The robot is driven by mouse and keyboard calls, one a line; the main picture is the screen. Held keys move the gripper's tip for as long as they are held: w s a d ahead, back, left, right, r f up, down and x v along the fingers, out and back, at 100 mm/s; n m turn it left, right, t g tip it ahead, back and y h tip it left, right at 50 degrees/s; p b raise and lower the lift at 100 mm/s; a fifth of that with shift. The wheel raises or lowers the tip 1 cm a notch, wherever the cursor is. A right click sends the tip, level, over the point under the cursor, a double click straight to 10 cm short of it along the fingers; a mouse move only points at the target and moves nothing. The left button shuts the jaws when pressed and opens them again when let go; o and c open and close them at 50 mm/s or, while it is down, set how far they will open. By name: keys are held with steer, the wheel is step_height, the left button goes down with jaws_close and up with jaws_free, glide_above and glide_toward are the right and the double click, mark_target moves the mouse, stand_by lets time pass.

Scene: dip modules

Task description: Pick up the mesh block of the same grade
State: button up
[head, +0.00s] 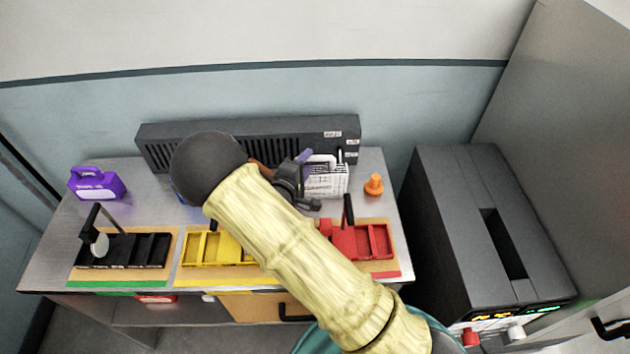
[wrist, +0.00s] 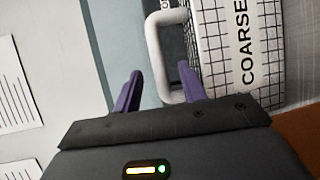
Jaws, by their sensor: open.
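A white mesh block (wrist: 242,45) with a black grid pattern and the label "COARSE" fills the upper right of the wrist view. It has a white loop handle (wrist: 157,60) on its left side. In the head view the block (head: 326,180) stands at the back of the table, partly hidden by my gripper (head: 306,158). My gripper also shows in the wrist view (wrist: 161,82), with its two purple fingers apart. The handle's bar appears between the fingers in the picture; I cannot tell whether they touch it.
A long dark vented unit (head: 255,133) stands behind the block, and an orange knob-shaped piece (head: 373,186) to its right. Black (head: 122,252), yellow (head: 205,248) and red (head: 365,242) trays line the front. A purple case (head: 96,184) stands at left, a dark machine (head: 455,225) at right.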

steer(key=p+x, duration=0.1)
steer(key=x, duration=0.4)
stand_by(0.3)
jaws_close()
